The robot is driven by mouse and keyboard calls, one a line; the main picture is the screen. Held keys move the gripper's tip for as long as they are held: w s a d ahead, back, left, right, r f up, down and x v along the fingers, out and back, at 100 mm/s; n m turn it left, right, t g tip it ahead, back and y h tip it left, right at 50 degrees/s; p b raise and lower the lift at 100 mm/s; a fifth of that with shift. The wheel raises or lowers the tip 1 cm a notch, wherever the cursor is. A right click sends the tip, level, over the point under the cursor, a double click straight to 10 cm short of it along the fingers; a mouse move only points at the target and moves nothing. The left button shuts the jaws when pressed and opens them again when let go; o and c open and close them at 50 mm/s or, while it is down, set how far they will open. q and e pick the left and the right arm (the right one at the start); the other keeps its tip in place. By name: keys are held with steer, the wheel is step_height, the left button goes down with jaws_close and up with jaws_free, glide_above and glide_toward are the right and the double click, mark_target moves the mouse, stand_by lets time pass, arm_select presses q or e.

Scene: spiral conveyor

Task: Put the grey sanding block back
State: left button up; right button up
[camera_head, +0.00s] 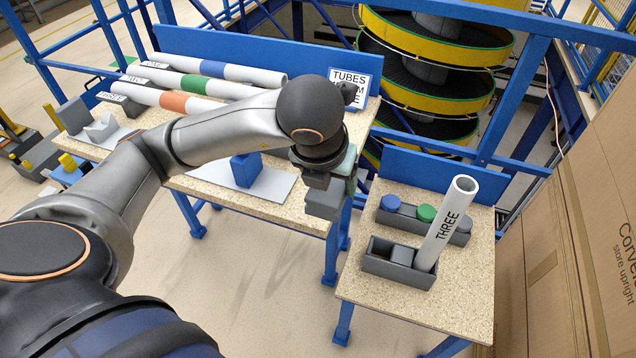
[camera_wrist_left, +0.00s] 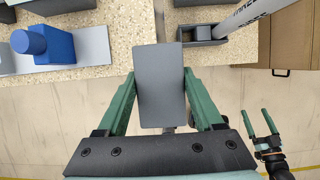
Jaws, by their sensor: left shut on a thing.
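My left gripper (camera_head: 328,190) is shut on a grey block, which matches the grey sanding block (camera_wrist_left: 160,85). In the left wrist view the block sits between the two green fingers, its broad flat face toward the camera. In the head view it hangs above the right end of the long table (camera_head: 290,213), near the gap between the tables; the gripper partly hides it. My right gripper (camera_wrist_left: 261,124) shows only in the left wrist view, at the lower right, with its fingers apart and nothing between them.
A blue block (camera_head: 246,168) stands on a pale plate (camera_head: 275,187). Several tubes lie behind.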

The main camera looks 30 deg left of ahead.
arm_select(q)
steer(key=w+a+f, duration=0.4)
steer(key=w+a+f+p, duration=0.1)
steer(key=w+a+f, duration=0.3)
steer(key=shift+w+a+f, duration=0.1)
steer(key=shift+w+f, duration=0.2)
steer(key=shift+f, duration=0.05)
steer(key=f, duration=0.3)
steer(key=shift+w+a+f, duration=0.2)
steer(key=shift+f, duration=0.2)
steer(key=o, duration=1.4)
